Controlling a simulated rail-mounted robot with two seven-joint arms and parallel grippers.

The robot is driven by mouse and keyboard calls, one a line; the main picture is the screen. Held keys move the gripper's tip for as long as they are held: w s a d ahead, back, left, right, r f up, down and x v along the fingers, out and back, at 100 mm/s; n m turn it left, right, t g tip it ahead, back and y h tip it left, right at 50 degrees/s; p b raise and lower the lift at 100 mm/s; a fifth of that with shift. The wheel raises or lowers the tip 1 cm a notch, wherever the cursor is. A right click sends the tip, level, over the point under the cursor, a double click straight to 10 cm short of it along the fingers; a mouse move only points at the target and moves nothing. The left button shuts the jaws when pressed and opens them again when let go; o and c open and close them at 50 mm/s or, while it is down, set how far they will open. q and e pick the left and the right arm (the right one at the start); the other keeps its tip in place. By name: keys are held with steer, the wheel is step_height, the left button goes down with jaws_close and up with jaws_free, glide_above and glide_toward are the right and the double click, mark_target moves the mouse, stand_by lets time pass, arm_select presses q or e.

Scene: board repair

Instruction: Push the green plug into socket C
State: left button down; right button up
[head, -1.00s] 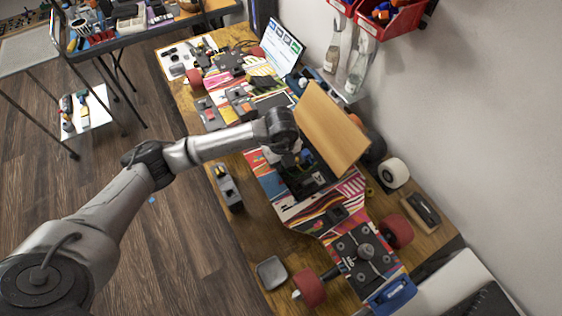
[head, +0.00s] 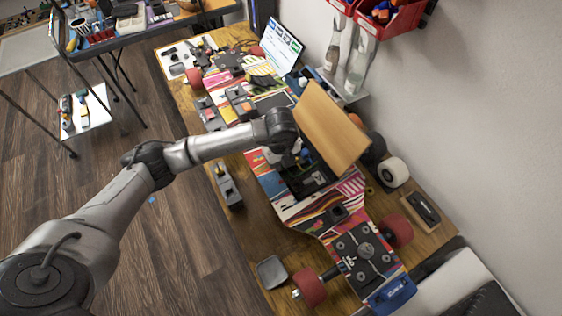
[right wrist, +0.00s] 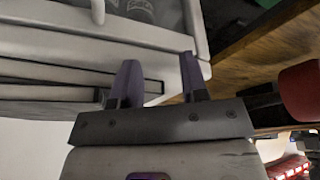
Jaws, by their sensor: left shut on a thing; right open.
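The long electric skateboard (head: 275,190) with a colourful deck lies on the workbench. Its wooden lid (head: 332,125) stands tilted open over a dark bay (head: 309,180). My left gripper (head: 300,160) is at the bay, below the wrist. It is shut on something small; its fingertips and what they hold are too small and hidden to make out. I cannot pick out the green plug or the socket letters. My right gripper (right wrist: 160,82) shows in the right wrist view, with two purple fingers apart and nothing between them.
A red wheel (head: 311,287) and a grey dish (head: 271,272) are at the near end. A white roll (head: 393,173) and a brush-like block (head: 421,208) lie to the right. The screen (head: 282,46) stands behind. Pale panels face the right gripper.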

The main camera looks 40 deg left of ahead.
arm_select(q)
steer(key=shift+f, duration=0.45)
arm_select(e)
steer(key=shift+f, duration=0.2)
arm_select(q)
steer(key=c, duration=0.9)
jaws_free()
steer(key=shift+d+r, duration=0.1)
steer(key=shift+c, duration=1)
steer(key=shift+o, duration=0.5)
steer(key=shift+r, duration=0.15)
arm_select(e)
steer(key=shift+r, duration=0.15)
arm_select(q)
steer(key=shift+o, duration=0.2)
steer(key=shift+w+r+p, duration=0.15)
steer(key=shift+r+p, duration=0.75)
steer(key=shift+r, duration=0.15)
steer(key=shift+o, duration=0.5)
steer(key=shift+r, duration=0.25)
steer(key=shift+r+p, duration=0.2)
steer(key=shift+p, duration=0.2)
arm_select(e)
steer(key=shift+w+d+r, duration=0.15)
steer(key=shift+d+r, duration=0.1)
steer(key=shift+r, duration=0.25)
